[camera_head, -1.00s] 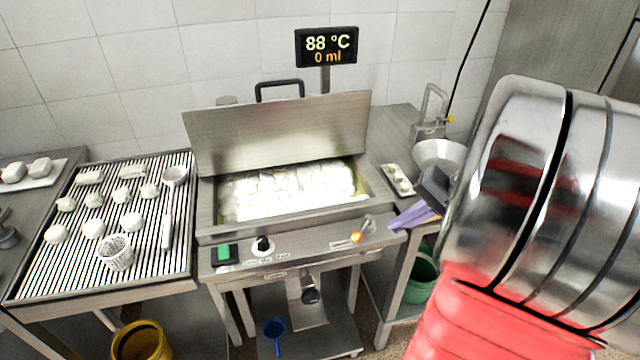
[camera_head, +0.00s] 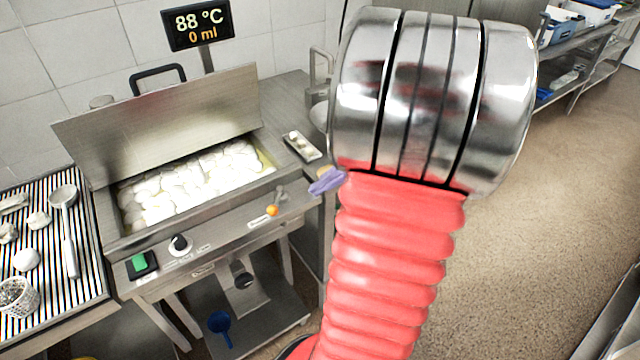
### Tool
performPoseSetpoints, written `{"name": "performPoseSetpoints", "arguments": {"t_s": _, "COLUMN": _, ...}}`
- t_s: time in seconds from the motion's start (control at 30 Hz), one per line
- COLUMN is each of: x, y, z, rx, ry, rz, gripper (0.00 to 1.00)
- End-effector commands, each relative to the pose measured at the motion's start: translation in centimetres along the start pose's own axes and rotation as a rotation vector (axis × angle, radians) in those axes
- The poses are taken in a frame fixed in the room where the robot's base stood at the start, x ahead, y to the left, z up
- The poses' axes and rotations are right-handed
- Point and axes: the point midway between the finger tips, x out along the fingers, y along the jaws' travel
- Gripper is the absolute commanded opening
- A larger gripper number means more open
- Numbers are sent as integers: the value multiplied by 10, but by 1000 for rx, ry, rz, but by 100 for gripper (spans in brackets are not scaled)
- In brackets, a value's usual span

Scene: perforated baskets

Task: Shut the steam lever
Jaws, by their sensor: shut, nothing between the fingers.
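The steam lever (camera_head: 279,195) is a small metal handle with an orange knob (camera_head: 272,210) on the sloping front panel of the steel cooker (camera_head: 215,222), near its right end. The lever slants, its knob toward the lower left. My gripper (camera_head: 316,187) shows as small purple fingers just right of the panel's right end, pointing left toward the lever. The fingers look shut and empty, and in the picture a gap separates them from the lever. My chrome and red arm hides the rest of the gripper.
The cooker's lid (camera_head: 165,118) stands open over white pieces (camera_head: 190,185). A black dial (camera_head: 180,243) and a green switch (camera_head: 140,263) sit left on the panel. A small tray (camera_head: 302,146) lies on the right bench. Open floor (camera_head: 545,200) lies right of my arm.

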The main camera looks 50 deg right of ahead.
Motion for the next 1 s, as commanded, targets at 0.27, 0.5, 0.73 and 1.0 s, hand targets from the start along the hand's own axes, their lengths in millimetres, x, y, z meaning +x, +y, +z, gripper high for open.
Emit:
{"name": "performPoseSetpoints", "arguments": {"t_s": 0.27, "x": 44, "y": 0, "z": 1, "rx": 0, "ry": -4, "rz": 0, "gripper": 0}}
{"name": "performPoseSetpoints", "arguments": {"t_s": 0.5, "x": 79, "y": -3, "z": 0, "rx": -2, "ry": -2, "rz": 1, "gripper": 0}}
{"name": "performPoseSetpoints", "arguments": {"t_s": 0.73, "x": 99, "y": -19, "z": 0, "rx": 0, "ry": -1, "rz": 1, "gripper": 0}}
{"name": "performPoseSetpoints", "arguments": {"t_s": 1.0, "x": 105, "y": -24, "z": 0, "rx": 1, "ry": 1, "rz": 1, "gripper": 0}}
